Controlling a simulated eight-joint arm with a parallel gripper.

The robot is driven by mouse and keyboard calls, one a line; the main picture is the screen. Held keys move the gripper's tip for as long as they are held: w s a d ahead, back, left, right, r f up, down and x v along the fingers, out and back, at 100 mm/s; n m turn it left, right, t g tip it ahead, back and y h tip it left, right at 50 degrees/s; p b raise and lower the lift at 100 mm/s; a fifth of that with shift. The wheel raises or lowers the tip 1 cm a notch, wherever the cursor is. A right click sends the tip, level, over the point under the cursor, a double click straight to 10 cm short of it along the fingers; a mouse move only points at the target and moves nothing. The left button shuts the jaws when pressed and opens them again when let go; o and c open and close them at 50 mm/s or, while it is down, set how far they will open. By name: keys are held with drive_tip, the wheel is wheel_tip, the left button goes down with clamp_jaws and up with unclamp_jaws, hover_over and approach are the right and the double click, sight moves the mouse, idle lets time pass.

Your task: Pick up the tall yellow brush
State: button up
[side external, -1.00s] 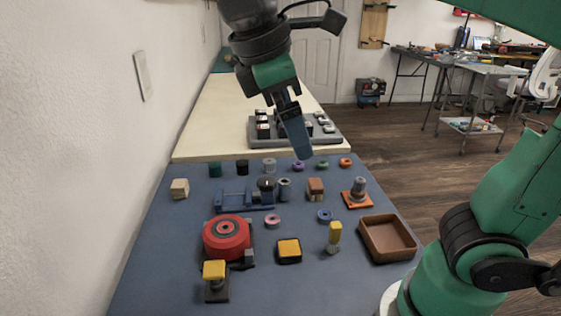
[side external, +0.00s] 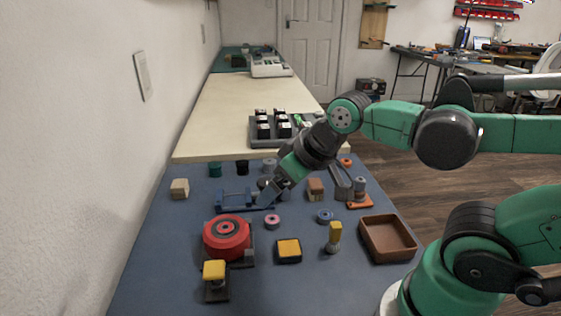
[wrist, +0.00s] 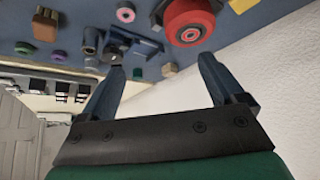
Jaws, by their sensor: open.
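My gripper (side external: 268,195) is tilted down to the left over the blue clamp-like part, left of and farther back than the brush. Its two fingers (wrist: 160,75) are spread apart in the wrist view, with nothing held between them.
The brown tray (side external: 388,258) is right of the brush. The black block with a yellow top (side external: 289,249) and a blue ring (side external: 325,216) are nearby. The red round reel (side external: 226,237) and another yellow-topped piece (side external: 214,270) stand left. A white wall (wrist: 285,70) borders the mat.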

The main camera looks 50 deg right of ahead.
sight(336, 224)
drive_tip(key=shift+d+f, duration=0.15)
drive_tip(key=shift+f, duration=0.1)
drive_tip(key=shift+c, duration=1.2)
drive_tip(key=s+d+f+n+g, duration=0.1)
drive_tip(key=s+d+g, duration=0.1)
drive_tip(key=s+d+f+n+g, duration=0.1)
drive_tip(key=s+d+f+g, duration=0.1)
drive_tip(key=s+d+f+n+g, duration=0.1)
drive_tip(key=s+d+f+g, duration=0.1)
drive_tip(key=d, duration=0.1)
drive_tip(key=shift+s+n, duration=0.1)
drive_tip(key=shift+n, duration=0.3)
drive_tip(key=shift+s+f+g, duration=0.15)
drive_tip(key=shift+s+g, duration=0.05)
drive_tip(key=shift+g, duration=0.2)
drive_tip(key=shift+f, duration=2.65)
